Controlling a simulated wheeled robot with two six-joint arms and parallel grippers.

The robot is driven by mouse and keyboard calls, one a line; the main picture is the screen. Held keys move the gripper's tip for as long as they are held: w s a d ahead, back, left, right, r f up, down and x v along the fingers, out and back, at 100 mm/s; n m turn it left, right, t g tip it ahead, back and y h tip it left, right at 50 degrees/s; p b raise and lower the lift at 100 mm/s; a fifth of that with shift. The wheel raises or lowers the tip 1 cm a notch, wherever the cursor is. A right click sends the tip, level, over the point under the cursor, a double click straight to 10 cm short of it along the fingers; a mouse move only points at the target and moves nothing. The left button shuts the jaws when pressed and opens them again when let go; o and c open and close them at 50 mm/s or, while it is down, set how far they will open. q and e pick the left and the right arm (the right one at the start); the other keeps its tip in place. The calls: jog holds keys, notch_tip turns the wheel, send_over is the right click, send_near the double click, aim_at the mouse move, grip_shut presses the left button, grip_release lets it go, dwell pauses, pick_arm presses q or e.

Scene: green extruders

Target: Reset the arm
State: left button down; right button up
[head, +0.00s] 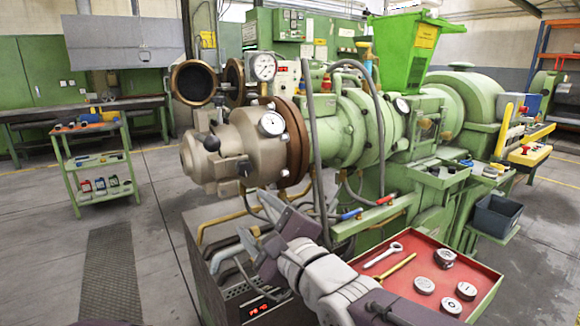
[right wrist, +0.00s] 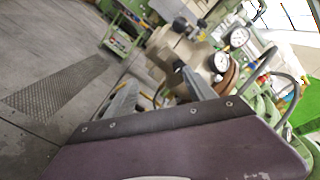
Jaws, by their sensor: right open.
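My right arm comes in from the bottom of the head view. Its gripper (head: 248,222) is open and empty, pointing up and left in front of the green extruder (head: 350,130). In the right wrist view the two fingers of the gripper (right wrist: 158,92) stand apart with nothing between them. The metal extruder head (head: 225,150), with a round gauge, lies beyond the fingers in both views. In the picture the fingers overlap the area below this head; I cannot tell the exact gap. My left gripper is not in view.
A red tray (head: 480,282) with a wrench (head: 383,254) and several round weights lies right of my arm. A low cabinet with a red display (head: 258,309) stands below the gripper. A green cart (head: 98,165) stands at left. The floor with a dark mat (head: 112,270) is clear.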

jog(key=w+d+f+m+h, duration=0.2)
jog(key=w+d+f+h, duration=0.3)
jog(key=d, duration=0.3)
jog(key=d+f+n+g+h, duration=0.1)
jog(key=d+f+g+h, duration=0.1)
jog(key=d+f, duration=0.45)
jog(key=d+f+g+h, duration=0.15)
jog(key=d+f, duration=0.25)
jog(key=f, duration=0.5)
jog(key=s+d+f+n+g+h, duration=0.1)
jog(key=s+d+f+n+g, duration=0.4)
jog(key=s+f, duration=0.45)
jog(key=s+f+n+g, duration=0.5)
jog(key=s+f+n, duration=0.3)
jog(key=s+n, duration=0.45)
pick_arm(q)
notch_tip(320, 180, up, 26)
jog(key=p, duration=2.6)
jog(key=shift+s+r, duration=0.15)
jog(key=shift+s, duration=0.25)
pick_arm(e)
notch_tip(320, 180, up, 26)
jog(key=n, duration=0.2)
jog(key=shift+w+d+r, duration=0.2)
jog(key=shift+w+d, duration=0.1)
jog(key=shift+w, duration=0.15)
